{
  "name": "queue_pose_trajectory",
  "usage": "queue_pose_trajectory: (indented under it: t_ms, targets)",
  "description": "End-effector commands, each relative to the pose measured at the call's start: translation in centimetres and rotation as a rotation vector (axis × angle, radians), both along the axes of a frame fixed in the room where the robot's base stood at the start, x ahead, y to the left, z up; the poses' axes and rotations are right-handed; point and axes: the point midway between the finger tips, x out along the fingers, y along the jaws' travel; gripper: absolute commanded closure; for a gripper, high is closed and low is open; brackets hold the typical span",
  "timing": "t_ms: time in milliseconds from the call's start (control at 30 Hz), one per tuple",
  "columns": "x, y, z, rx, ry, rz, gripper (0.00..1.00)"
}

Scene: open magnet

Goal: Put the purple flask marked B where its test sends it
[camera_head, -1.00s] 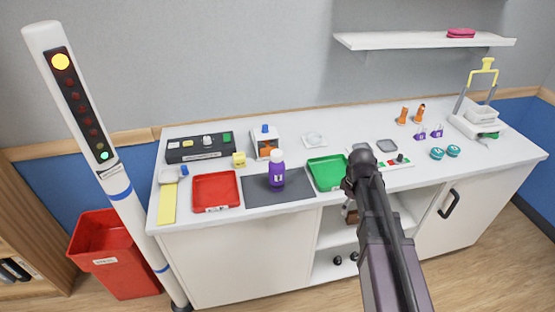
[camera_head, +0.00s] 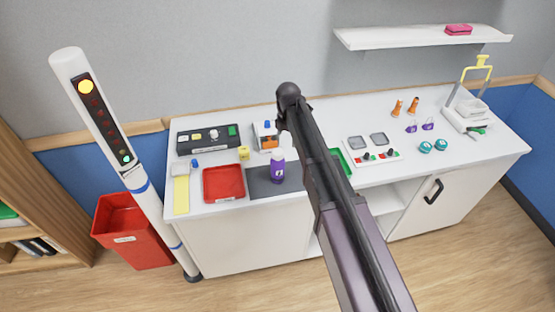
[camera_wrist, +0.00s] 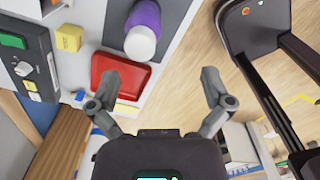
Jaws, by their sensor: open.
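Two small purple flasks (camera_head: 411,128) (camera_head: 428,124) stand at the right of the counter; their marks are too small to read. A larger purple bottle (camera_head: 278,171) with a white cap and a pale mark stands upright on the dark mat (camera_head: 259,187). This bottle also shows from above in the wrist view (camera_wrist: 144,20). My gripper (camera_wrist: 160,80) is open and empty, its fingers spread wide and apart from the bottle. In the head view my arm hides the gripper.
A red tray (camera_head: 223,184) lies left of the mat; a green tray (camera_head: 342,158) is mostly behind my arm. A black control box (camera_head: 209,140) and yellow cube (camera_head: 244,153) are at the left. A striped-light post (camera_head: 100,110) stands at the counter's left. Teal round pieces (camera_head: 426,146) lie right.

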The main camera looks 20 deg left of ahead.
Motion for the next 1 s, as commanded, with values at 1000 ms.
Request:
queue_pose_trajectory:
  t_ms: [1000]
  targets:
    - [-0.1,3.5,0.4,0.000,0.000,0.179,0.00]
